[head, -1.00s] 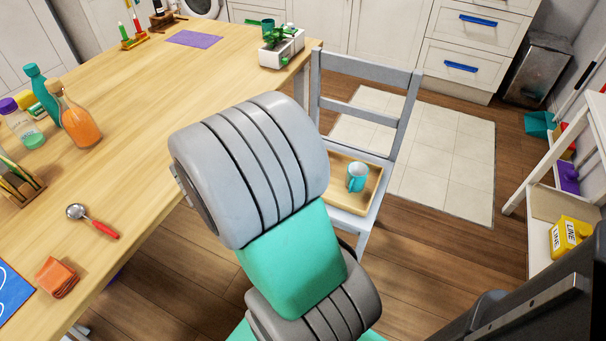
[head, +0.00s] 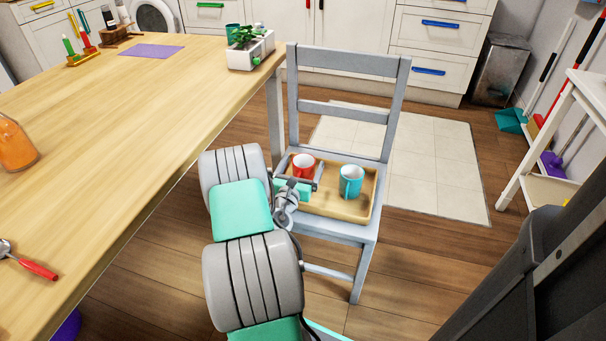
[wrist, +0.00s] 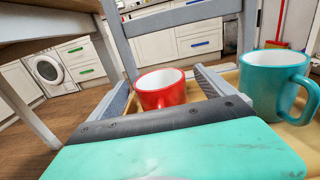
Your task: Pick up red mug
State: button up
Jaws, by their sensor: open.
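The red mug (head: 303,166) stands upright on a wooden tray (head: 352,213) on the seat of a grey chair (head: 346,232). A teal mug (head: 351,182) stands to its right on the same tray. My gripper (head: 308,176) is open and low over the tray, with the red mug at its fingers. In the wrist view the red mug (wrist: 161,90) is between the two open fingers (wrist: 162,85), with the teal mug (wrist: 271,84) outside the right finger. I cannot tell whether the fingers touch the red mug. The red mug's handle does not show.
The wooden table (head: 125,95) is left of the chair, its edge close to my arm. A planter (head: 250,52) stands at its far corner. The chair's backrest (head: 345,85) rises behind the tray. A white shelf (head: 560,130) stands at the right. Floor between is free.

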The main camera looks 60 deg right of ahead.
jog(key=c, duration=1.6)
jog(key=shift+c, duration=0.8)
jog(key=shift+r, duration=0.15)
